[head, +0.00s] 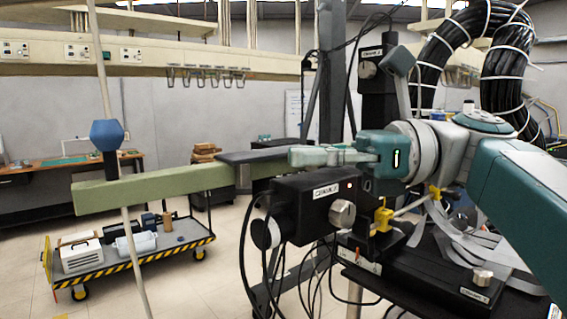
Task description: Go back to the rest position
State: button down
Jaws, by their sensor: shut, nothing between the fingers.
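My gripper (300,157) is teal and points left across the middle of the head view, with its fingers shut and nothing seen between them. It is in front of the right part of a pale green beam (150,192). A dark flat piece (245,156) lies just left of the fingertips; I cannot tell if they touch. Below the gripper is a black crank box (310,200) with a white label and a silver knob (342,213). My teal and white arm comes in from the right edge.
A thin pale pole with a blue knob (107,135) stands at the left. A low cart (180,246) with striped edges holds boxes. Black cables hang below the crank box. A yellow clamp (383,215) and a second silver knob (483,277) are close under my arm. Floor is open between.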

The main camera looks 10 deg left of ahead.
notch_tip(320, 180, down, 18)
jog(key=n+t+h, duration=0.2)
jog(key=t+h, duration=0.4)
jog(key=t, duration=0.2)
jog(key=s+d+f+n+t+h, duration=0.2)
jog(key=d+f+n+h, duration=0.3)
jog(key=d+f, duration=0.5)
jog(key=s+d+f+n+t+h, duration=0.2)
jog(key=d+f+n+h, duration=0.3)
jog(key=d+f, duration=0.5)
jog(key=shift+s+f+n+t+h, duration=0.2)
jog(key=shift+n+t+h, duration=0.1)
jog(key=shift+n, duration=0.3)
jog(key=shift+a, duration=0.2)
jog(key=shift+d, duration=0.15)
